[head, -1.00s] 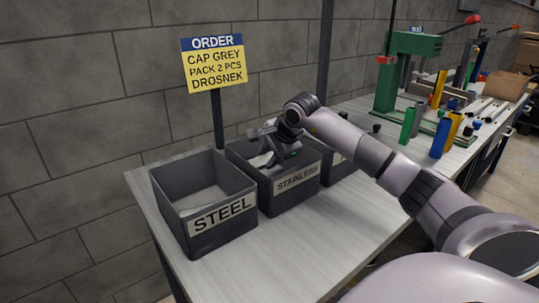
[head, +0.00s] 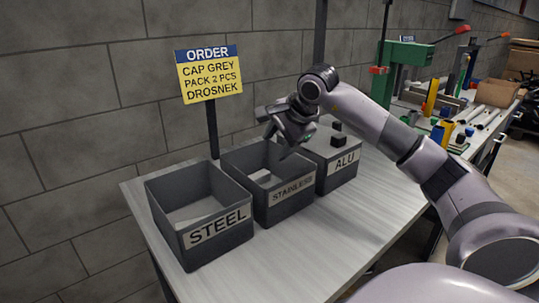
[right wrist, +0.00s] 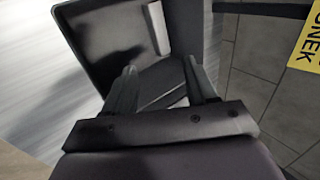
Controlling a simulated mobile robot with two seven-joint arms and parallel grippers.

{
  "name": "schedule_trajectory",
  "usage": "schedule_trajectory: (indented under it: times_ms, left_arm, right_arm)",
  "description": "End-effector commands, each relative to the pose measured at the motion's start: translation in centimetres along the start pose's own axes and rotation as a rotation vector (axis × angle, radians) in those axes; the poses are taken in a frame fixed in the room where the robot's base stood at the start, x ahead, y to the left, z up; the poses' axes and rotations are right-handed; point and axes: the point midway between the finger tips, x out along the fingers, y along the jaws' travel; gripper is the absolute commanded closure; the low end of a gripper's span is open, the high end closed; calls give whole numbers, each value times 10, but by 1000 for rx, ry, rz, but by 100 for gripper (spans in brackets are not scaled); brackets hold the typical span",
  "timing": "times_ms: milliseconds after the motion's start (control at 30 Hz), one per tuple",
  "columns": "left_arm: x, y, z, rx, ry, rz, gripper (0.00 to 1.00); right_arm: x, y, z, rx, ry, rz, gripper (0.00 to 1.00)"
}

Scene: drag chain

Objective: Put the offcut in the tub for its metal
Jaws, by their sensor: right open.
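Three dark grey tubs stand in a row on the bench: the STEEL tub (head: 217,233), the STAINLESS tub (head: 292,190) and the ALU tub (head: 345,163). My right gripper (head: 277,145) is open and empty above the STAINLESS tub. A pale metal piece (head: 262,177) lies inside that tub; I cannot tell whether it is the offcut. In the right wrist view, pale metal shows below and between the open fingers (right wrist: 160,75), inside the dark tub (right wrist: 110,42). The STEEL tub shows a pale floor. My left gripper is not in view.
The ALU tub's top looks covered, with small black blocks (head: 338,139) on it. An order sign (head: 209,74) stands on a post behind the tubs. A green press (head: 405,65) stands farther right. The bench front (head: 285,258) is clear.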

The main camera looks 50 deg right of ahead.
Motion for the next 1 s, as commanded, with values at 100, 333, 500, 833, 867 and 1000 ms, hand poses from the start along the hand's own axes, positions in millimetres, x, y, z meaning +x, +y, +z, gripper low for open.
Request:
schedule_trajectory:
  times_ms: [100, 333, 500, 833, 867, 1000]
  left_arm:
    - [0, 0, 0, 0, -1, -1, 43]
    - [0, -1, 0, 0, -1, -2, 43]
    - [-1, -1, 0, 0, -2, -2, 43]
    - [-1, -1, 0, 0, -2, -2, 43]
    - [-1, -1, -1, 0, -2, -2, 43]
    - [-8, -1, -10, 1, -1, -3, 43]
  right_arm:
    - [-18, -1, 0, 0, 1, -1, 43]
    - [-28, 0, 0, 0, 0, 1, 43]
    - [-28, 0, 0, 1, 0, 1, 43]
    - [-28, 0, 0, 1, 0, 1, 43]
    - [-28, 0, 0, 1, 0, 1, 43]
    - [-38, -7, 0, 1, 0, 0, 43]
